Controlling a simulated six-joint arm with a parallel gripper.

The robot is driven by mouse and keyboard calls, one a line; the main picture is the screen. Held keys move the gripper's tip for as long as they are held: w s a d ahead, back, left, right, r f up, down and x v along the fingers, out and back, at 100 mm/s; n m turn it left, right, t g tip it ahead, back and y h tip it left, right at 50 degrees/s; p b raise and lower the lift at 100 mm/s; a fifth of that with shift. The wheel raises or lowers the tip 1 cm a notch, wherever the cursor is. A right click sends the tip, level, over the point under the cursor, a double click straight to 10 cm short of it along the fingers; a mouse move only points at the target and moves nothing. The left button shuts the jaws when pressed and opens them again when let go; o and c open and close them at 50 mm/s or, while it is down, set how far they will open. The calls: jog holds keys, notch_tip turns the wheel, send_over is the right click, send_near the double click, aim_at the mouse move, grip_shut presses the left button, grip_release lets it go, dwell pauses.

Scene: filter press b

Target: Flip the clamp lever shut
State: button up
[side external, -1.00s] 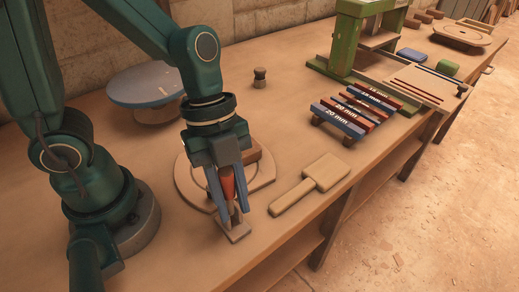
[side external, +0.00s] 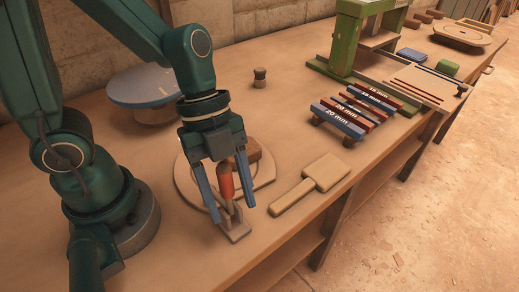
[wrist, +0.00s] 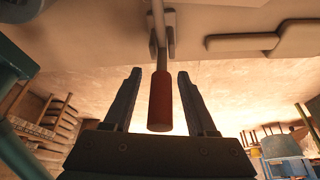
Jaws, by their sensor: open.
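The clamp lever has a red-orange handle (side external: 226,182) and stands roughly upright, leaning slightly, on a small bracket base (side external: 236,234) near the bench's front edge. My gripper (side external: 231,212) points down over it, with its two blue fingers open on either side of the handle. In the wrist view, the red handle (wrist: 160,102) lies between the two fingertips (wrist: 159,76), with a visible gap on both sides. Its metal stem runs on between two upright bracket plates. The handle's end faces my palm.
A round wooden ring plate (side external: 264,181) with a brown block sits just behind the clamp. A wooden paddle (side external: 325,172) lies to the right. A blue-grey round disc (side external: 140,85) stands at the back left. Spacer bars (side external: 355,108) and a green press frame (side external: 346,42) stand further right.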

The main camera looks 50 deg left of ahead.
aim_at(222, 163)
jog(key=shift+v, duration=2.55)
jog(key=shift+w+r+t, duration=0.15)
jog(key=shift+r+t, duration=0.15)
jog(key=shift+r, duration=0.1)
jog(key=a+r+n+t+y, duration=0.1)
jog(key=a+n+t+y, duration=0.1)
jog(key=n, duration=0.8)
jog(key=a+r+n+t+y, duration=0.2)
jog(key=a+n, duration=0.4)
jog(key=n, duration=0.4)
jog(key=shift+s+r+t+y, duration=0.25)
jog(key=shift+t+y, duration=0.05)
jog(key=shift+t, duration=0.6)
